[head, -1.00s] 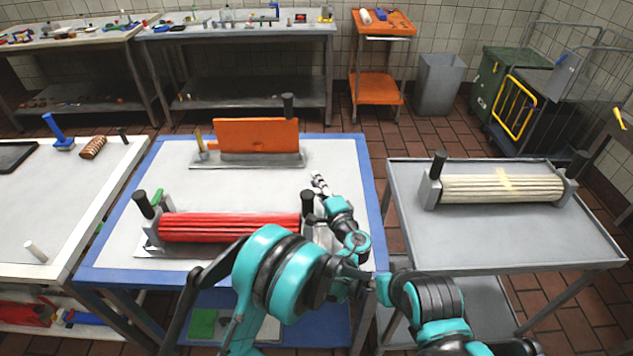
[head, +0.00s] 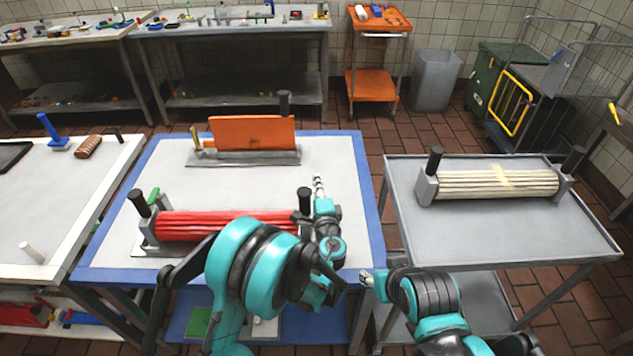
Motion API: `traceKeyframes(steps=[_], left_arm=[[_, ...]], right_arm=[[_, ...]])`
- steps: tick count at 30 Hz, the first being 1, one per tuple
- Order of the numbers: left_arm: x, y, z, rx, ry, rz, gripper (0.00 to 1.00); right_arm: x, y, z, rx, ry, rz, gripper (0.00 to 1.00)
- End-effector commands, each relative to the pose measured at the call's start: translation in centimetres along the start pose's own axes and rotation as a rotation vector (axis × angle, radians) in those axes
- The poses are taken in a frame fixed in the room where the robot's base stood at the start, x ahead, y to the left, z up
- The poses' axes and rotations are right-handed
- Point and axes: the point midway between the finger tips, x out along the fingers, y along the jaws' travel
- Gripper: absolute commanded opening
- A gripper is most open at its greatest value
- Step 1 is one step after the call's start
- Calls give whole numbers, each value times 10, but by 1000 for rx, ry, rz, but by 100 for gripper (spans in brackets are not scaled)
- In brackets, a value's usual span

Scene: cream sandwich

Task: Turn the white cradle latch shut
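The white cradle (head: 497,184) holds a bundle of cream rods and lies on the grey cart at the right. A black upright knob stands at its left end (head: 434,159) and another at its right end (head: 572,158). Which part is the latch, and whether it is shut, I cannot tell. My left gripper (head: 318,184) is over the blue-edged table, just right of the red cradle's right knob, far from the white cradle. My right gripper (head: 367,278) is low between table and cart, partly hidden. Both grippers' fingers are too small to read.
A red cradle (head: 185,225) and an orange block on a grey base (head: 253,133) stand on the blue-edged table (head: 345,160). The grey cart (head: 490,237) is clear in front of the white cradle. A floor gap separates table and cart.

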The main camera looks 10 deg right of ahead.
Motion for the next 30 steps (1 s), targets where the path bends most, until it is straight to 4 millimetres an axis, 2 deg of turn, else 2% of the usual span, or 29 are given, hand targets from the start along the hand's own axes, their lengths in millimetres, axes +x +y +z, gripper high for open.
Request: traceKeyframes(steps=[2, 3, 5, 16, 25, 30], left_arm=[[0, 0, 0, 0, -1, 0, 0], [0, 0, 0, 0, -1, 0, 12], [0, 0, 0, 0, -1, 0, 27], [-4, 0, 0, 0, -1, 0, 28], [-53, 0, -1, 0, 1, 0, 28], [-71, 0, 0, 0, 0, 0, 28]], right_arm=[[0, 0, 0, 0, 0, 0, 46], [0, 0, 0, 0, 0, 0, 46], [0, 0, 0, 0, 0, 0, 46], [0, 0, 0, 0, 0, 0, 46], [0, 0, 0, 0, 0, 0, 46], [0, 0, 0, 0, 0, 0, 46]])
